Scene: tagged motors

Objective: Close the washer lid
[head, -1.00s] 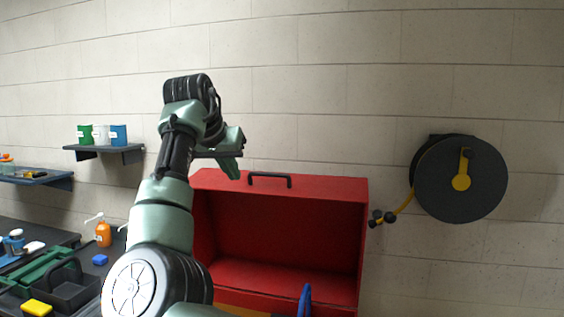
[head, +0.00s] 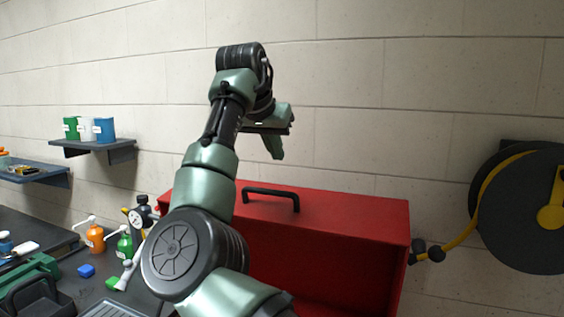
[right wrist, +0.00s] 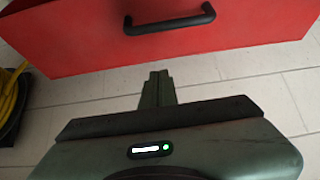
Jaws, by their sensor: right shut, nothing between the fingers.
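The red washer lid (head: 345,212) stands raised in the head view, with a black bar handle (head: 271,194) near its upper edge. In the right wrist view the lid (right wrist: 235,35) fills the top of the picture, and its handle (right wrist: 170,24) is near the top centre. My right gripper (head: 277,152) is above and behind the lid's top edge, with its fingers together and empty. In the right wrist view the closed fingers (right wrist: 157,88) point toward the lid and appear apart from it. My right arm hides the lid's left part. My left gripper is out of view.
A hose reel (head: 530,205) hangs on the wall at right. A shelf (head: 95,147) with several small containers is at left. The wall is close behind the lid.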

